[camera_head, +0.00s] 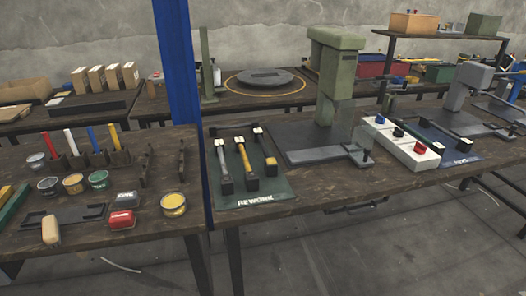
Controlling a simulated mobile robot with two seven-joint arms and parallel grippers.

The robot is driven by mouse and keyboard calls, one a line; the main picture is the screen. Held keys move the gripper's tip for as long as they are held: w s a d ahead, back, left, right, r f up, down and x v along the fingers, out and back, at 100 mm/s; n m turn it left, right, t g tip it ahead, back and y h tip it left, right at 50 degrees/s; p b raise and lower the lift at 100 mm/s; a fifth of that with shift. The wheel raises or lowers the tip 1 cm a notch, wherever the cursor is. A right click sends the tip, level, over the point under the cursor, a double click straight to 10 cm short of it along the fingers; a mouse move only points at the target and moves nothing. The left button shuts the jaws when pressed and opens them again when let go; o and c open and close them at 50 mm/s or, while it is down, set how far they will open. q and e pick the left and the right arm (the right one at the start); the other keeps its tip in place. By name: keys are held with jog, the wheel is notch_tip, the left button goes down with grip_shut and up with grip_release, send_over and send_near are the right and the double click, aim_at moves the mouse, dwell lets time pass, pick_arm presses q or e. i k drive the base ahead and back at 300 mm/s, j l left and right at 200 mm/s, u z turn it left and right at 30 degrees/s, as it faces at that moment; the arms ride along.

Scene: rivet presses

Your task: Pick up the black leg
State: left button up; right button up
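Three slim leg-like parts lie on a dark green mat marked REWORK (268,199). The left one has a pale grey shaft (221,160) and a dark end block. The middle one has a yellow shaft (243,158) and a dark end block. The right one is a dark, black-looking leg (264,147) with a yellow end towards the front. Each has a small white piece near its back end. It is too small to be sure of the dark one's exact shape. Neither of my grippers is in view.
A green press (335,60) stands right of the mat. A white button box (403,145) and a blue mat with dark parts (462,160) lie further right. A blue post (178,70) rises left of the mat. The left table holds tins (73,184) and brushes.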

aim_at(271, 163)
jog(key=i+l, duration=0.5)
jog(key=i+l+u, duration=0.1)
jog(key=u, duration=0.25)
jog(key=l+u, duration=0.15)
jog(key=u, duration=0.2)
jog(key=i+l+u, duration=0.1)
jog(key=u, duration=0.3)
